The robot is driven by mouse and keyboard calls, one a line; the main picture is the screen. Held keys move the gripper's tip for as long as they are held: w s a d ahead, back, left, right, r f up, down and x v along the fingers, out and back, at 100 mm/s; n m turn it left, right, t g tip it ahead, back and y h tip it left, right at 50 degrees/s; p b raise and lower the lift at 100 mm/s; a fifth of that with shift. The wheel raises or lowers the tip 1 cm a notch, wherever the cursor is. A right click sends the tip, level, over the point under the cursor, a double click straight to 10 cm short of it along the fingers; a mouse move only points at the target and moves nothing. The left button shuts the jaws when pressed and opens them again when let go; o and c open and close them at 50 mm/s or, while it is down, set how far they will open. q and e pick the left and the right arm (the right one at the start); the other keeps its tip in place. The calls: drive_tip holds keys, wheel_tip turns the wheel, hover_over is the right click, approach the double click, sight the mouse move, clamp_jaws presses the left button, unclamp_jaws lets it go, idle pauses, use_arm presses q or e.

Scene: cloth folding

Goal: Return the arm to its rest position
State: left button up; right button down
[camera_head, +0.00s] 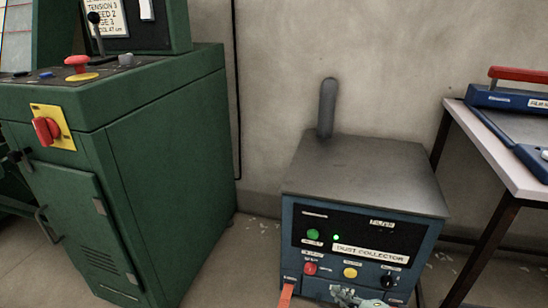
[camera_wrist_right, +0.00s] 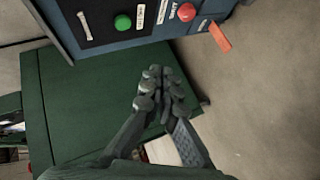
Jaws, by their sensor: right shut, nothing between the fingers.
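My right gripper (camera_head: 350,297) shows at the bottom edge of the head view, in front of the lower panel of the dust collector (camera_head: 365,165). Only a small part of it is in that view. In the right wrist view my right gripper (camera_wrist_right: 162,88) has its fingertips together and holds nothing. The dust collector's blue front, with a green and a red button, lies beyond the fingertips in that view. Whether the fingers touch anything is hard to tell, but no contact shows. My left gripper is not in view.
A green machine cabinet (camera_head: 165,140) with a red switch stands at the left. A table (camera_head: 490,145) with a blue device (camera_head: 510,105) stands at the right. An orange strip (camera_head: 286,295) hangs at the collector's lower left. Bare floor shows between cabinet and collector.

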drive_tip(key=s+d+r+m+g+h, duration=0.2)
drive_tip(key=s+d+m+g, duration=0.1)
drive_tip(key=s+m, duration=0.4)
drive_tip(key=s+d+r+m+g+h, duration=0.25)
drive_tip(key=s+d+m, duration=0.2)
drive_tip(key=s, duration=0.55)
drive_tip(key=s+d+r+m+g+h, duration=0.3)
drive_tip(key=s+m, duration=0.3)
drive_tip(key=s, duration=0.2)
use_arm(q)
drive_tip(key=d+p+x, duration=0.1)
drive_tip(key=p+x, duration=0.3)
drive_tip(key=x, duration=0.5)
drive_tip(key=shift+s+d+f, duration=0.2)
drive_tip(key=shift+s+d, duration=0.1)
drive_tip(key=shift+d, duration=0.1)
use_arm(e)
drive_tip(key=a+x, duration=0.1)
drive_tip(key=x, duration=0.7)
drive_tip(key=shift+a+f+y, duration=0.35)
drive_tip(key=shift+a+f, duration=0.1)
drive_tip(key=shift+f, duration=0.15)
drive_tip(key=shift+s, duration=0.15)
